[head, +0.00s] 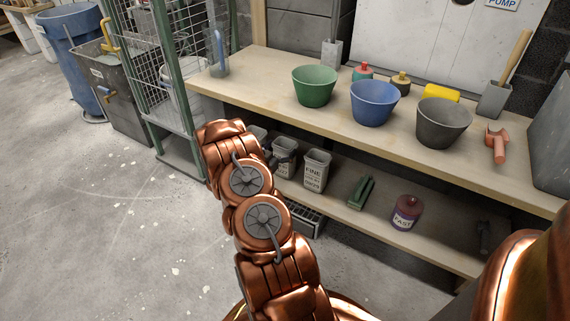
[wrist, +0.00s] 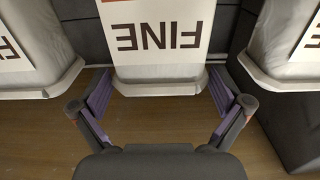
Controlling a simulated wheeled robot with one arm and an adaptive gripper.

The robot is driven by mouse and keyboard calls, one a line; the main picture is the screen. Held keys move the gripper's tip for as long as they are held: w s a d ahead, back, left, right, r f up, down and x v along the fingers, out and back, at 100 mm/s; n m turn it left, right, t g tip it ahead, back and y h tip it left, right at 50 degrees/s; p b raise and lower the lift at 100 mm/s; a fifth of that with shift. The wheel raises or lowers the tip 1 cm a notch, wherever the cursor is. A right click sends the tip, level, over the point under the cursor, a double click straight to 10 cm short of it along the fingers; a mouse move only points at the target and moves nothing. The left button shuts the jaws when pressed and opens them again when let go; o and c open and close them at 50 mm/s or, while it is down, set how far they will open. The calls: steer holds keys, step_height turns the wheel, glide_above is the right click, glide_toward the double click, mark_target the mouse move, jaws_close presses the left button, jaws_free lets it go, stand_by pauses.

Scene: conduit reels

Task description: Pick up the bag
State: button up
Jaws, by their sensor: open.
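In the wrist view a pale bag (wrist: 160,74) with a white label reading "FINE" upside down stands on the wooden shelf. My gripper (wrist: 160,88) is open, with one purple-padded finger at each lower side of this bag. No firm contact shows. In the head view a pale bag marked "FINE" (head: 316,171) stands on the lower shelf, with another pale bag (head: 284,160) to its left. My gripper is mostly hidden by my copper arm there, with a dark part near the left bag. I cannot tell which one it straddles.
Similar pale bags flank it closely, left (wrist: 35,70) and right (wrist: 280,70) in the wrist view. The shelf also holds a green tool (head: 362,192) and a dark red jar (head: 407,213). The workbench top (head: 270,75) overhangs the shelf and carries green, blue and black buckets.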

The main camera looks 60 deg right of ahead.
steer(key=shift+d, duration=1.2)
steer(key=shift+c, duration=0.3)
steer(key=c, duration=1.5)
steer(key=shift+c, duration=0.6)
steer(key=shift+r, duration=0.1)
